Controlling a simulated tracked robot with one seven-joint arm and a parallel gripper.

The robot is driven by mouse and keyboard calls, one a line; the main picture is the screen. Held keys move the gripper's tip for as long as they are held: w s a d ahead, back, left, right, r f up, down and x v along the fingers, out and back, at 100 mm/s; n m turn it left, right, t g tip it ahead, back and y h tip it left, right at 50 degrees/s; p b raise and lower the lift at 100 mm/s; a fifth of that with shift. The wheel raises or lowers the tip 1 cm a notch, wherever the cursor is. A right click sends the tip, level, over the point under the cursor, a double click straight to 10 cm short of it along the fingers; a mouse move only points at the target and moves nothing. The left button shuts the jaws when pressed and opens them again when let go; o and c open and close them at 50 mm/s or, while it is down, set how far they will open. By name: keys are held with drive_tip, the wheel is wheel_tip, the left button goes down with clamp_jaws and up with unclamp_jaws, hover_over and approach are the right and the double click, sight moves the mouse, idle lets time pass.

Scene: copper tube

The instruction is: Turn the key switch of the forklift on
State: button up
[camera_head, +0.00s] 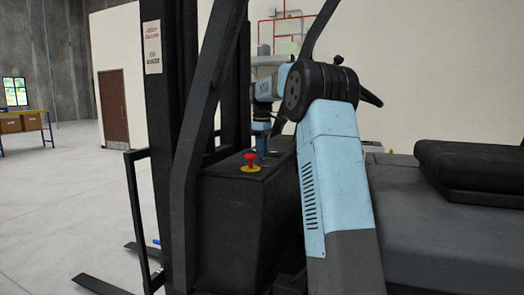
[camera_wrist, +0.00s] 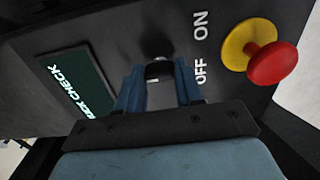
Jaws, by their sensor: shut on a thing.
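The forklift's dark dashboard box (camera_head: 245,215) stands in front of me. In the wrist view its panel (camera_wrist: 120,40) carries the white words ON and OFF. The key switch (camera_wrist: 157,69) is a small dark round part with a light tip, left of those words. My gripper (camera_wrist: 158,85) is around the key, one blue finger on each side, shut on it. In the head view my gripper (camera_head: 262,148) comes down onto the box top behind the red button. Most of the key is hidden between the fingers, and its exact angle cannot be told.
A red emergency button (camera_wrist: 271,62) on a yellow base sits right of the words; it also shows in the head view (camera_head: 251,162). A dark display (camera_wrist: 78,85) reading CHECK lies left. Black forklift posts (camera_head: 190,140) stand left of my arm, and the seat (camera_head: 470,165) is at right.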

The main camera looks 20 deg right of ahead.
drive_tip(key=shift+c, duration=0.3)
drive_tip(key=shift+m, duration=0.4)
drive_tip(key=m, duration=0.5)
drive_tip(key=shift+m, duration=0.3)
drive_tip(key=m, duration=0.5)
drive_tip(key=shift+d+r+m, duration=0.1)
drive_tip(key=shift+m, duration=0.2)
drive_tip(key=o, duration=1)
drive_tip(key=shift+o, duration=0.2)
wheel_tip(320, 180, up, 14)
drive_tip(key=shift+f, duration=0.25)
